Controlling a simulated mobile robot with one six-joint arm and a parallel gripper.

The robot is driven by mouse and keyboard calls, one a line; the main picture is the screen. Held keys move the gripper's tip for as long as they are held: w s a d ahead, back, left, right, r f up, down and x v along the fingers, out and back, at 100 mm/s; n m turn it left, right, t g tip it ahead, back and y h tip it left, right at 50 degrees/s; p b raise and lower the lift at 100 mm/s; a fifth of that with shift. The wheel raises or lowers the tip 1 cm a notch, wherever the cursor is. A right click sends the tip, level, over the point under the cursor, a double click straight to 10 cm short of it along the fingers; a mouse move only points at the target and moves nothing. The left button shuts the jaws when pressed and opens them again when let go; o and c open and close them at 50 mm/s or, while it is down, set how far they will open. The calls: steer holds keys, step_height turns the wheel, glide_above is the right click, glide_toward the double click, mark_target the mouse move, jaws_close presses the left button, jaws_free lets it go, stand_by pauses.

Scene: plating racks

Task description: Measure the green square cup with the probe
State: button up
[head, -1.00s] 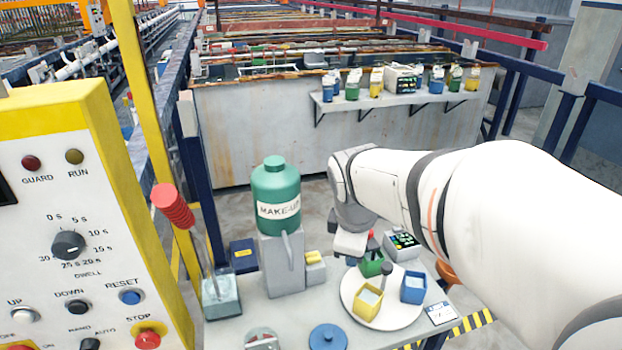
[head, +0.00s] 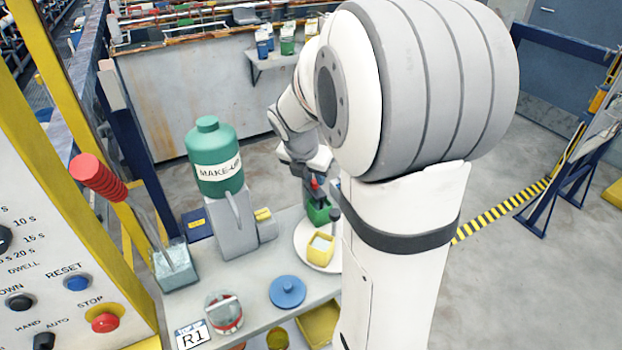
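The green square cup (head: 318,212) stands at the back of a white round plate (head: 305,248), partly covered by my arm. A small red-topped piece (head: 316,184), which looks like the probe's handle, shows just above the cup. My gripper (head: 314,188) points down there, its dark fingers around or beside the red piece. Whether they are closed on it is too small to tell. I cannot tell whether the probe tip is inside the cup. The yellow square cup (head: 320,246) stands in front. The blue square cup and the meter are hidden behind my arm.
A green make-up bottle (head: 213,155) stands on a grey block left of the plate. A blue round lid (head: 287,291), a red-and-white round item (head: 223,312) and a clear beaker (head: 175,266) are on the bench. A control panel (head: 60,270) stands at left.

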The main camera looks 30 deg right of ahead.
mark_target(316, 196)
steer(key=shift+x, duration=1.4)
steer(key=shift+c, duration=0.6)
jaws_close()
